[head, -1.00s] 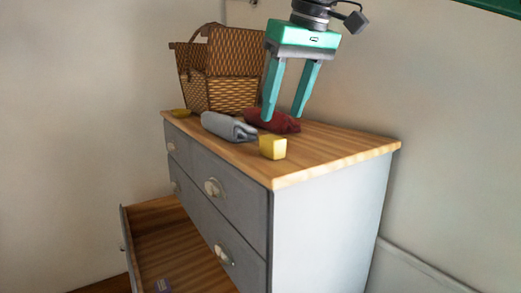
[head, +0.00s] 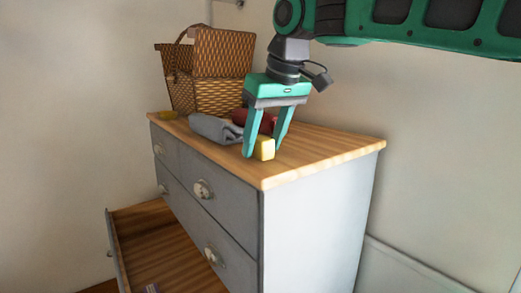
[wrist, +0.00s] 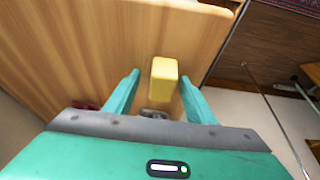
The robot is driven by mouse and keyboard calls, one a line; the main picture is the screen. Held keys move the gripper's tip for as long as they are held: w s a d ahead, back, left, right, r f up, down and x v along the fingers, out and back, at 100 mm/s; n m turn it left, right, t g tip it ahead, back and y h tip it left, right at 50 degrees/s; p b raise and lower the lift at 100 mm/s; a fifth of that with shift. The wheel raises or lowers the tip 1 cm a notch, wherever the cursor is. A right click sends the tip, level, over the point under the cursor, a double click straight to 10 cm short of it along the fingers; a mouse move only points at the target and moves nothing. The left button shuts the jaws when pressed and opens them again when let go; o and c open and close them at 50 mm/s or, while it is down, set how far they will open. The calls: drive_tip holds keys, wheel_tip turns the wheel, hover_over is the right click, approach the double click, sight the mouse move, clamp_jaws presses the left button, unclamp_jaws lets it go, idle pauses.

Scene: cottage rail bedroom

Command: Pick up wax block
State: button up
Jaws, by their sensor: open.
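The wax block (head: 264,149) is a small yellow block on the wooden top of the grey dresser, near its front edge. In the wrist view the block (wrist: 164,80) lies between and a little beyond the fingertips. My gripper (head: 262,150) is open and low over the dresser top, one finger in front of the block at its left and the other behind it. In the wrist view a gap shows between the block and each finger of my gripper (wrist: 161,80). I cannot tell whether either finger touches it.
A folded grey cloth (head: 214,129) and a dark red cloth (head: 266,121) lie just behind the block. The dresser top (head: 325,147) is clear at right. A lower drawer (head: 160,250) stands open.

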drive_tip(key=shift+a, duration=0.1)
drive_tip(key=c, duration=1.3)
drive_tip(key=shift+o, duration=0.2)
drive_tip(key=shift+r, duration=0.1)
